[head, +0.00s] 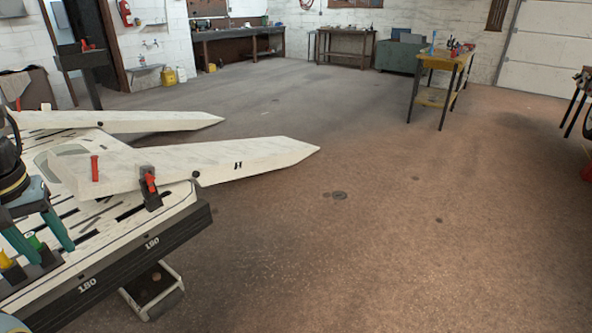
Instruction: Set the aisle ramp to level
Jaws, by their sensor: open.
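Two white pointed ramps extend from the end of a white slotted frame bench in the head view. The nearer ramp (225,164) lies toward the open floor, the farther ramp (130,122) behind it. No label shows which is the aisle ramp. Both tips hang over the floor; I cannot tell their exact tilt. A red pin (95,168) stands at the near ramp's inner end. A red-handled black clamp or latch (150,187) sits at its near side. My gripper (52,252), with teal fingers, is open at the left, apart from the ramps.
The bench's dark side rail (120,265) bears the numbers 180 and 190. The floor (370,240) is clear toward a yellow table (435,97).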

